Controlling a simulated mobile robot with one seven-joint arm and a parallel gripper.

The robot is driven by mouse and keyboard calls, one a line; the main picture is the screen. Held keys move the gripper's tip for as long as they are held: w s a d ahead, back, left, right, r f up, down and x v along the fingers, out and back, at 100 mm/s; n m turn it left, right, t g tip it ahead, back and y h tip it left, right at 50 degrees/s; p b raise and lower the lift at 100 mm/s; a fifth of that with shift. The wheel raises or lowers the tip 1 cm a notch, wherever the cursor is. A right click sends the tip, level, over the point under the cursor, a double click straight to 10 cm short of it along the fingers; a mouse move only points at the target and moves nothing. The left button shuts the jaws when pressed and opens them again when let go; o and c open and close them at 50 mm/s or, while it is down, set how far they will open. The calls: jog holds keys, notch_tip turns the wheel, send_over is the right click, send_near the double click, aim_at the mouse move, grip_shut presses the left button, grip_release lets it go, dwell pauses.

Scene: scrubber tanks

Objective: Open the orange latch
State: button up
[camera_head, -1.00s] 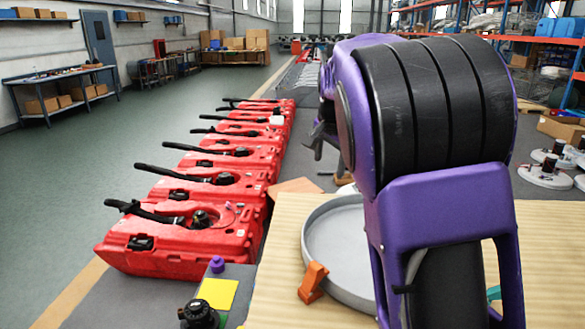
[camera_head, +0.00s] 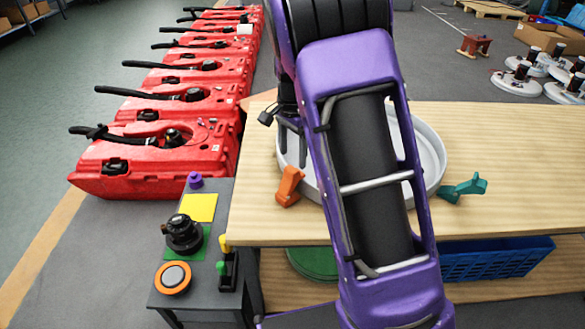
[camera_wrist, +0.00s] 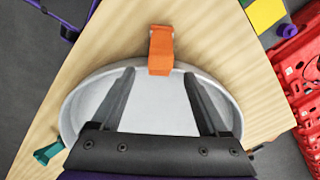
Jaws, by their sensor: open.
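The orange latch (camera_head: 289,186) stands at the near left rim of a round grey-white pan (camera_head: 431,160) on the wooden table. In the wrist view the orange latch (camera_wrist: 161,50) is at the top middle, on the rim of the pan (camera_wrist: 80,102). My gripper (camera_wrist: 157,80) is open and points toward the latch. The latch lies beyond the fingertips, about midway between them, and the fingers appear apart from it. In the head view my purple arm hides the gripper's fingers and much of the pan.
A teal latch (camera_head: 464,188) is at the pan's right side. A control box with a black knob (camera_head: 184,233) and an orange-ringed button (camera_head: 173,278) stands left of the table (camera_head: 510,160). Red tanks (camera_head: 160,160) line the left. A blue crate (camera_head: 495,260) sits below the tabletop.

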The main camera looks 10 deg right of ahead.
aim_at(293, 168)
notch_tip(293, 168, down, 5)
jog(key=shift+r, duration=0.1)
dwell(0.3)
grip_shut()
dwell(1.3)
